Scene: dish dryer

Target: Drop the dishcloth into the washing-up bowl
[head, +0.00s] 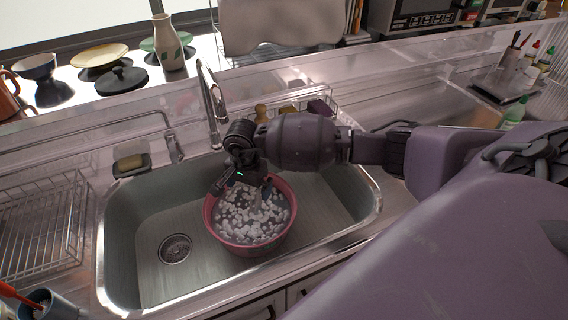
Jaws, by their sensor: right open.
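The washing-up bowl (213,228) is round and pink-red and sits in the sink basin, right of the drain. It is full of whitish, foam-like lumps. My right gripper (242,190) is over the back part of the bowl, pointing down, with its fingers apart. It hides part of the bowl's back rim and contents. A small pale patch shows by the right finger; I cannot tell whether it is the dishcloth or foam. I cannot make out the dishcloth for certain anywhere. My left gripper is not in view.
The steel sink (150,225) has free floor around the bowl. A tall tap (212,105) rises behind it. A wire rack (42,230) stands at the left. A vase (167,42), dishes and a black lid (121,79) stand on the back ledge.

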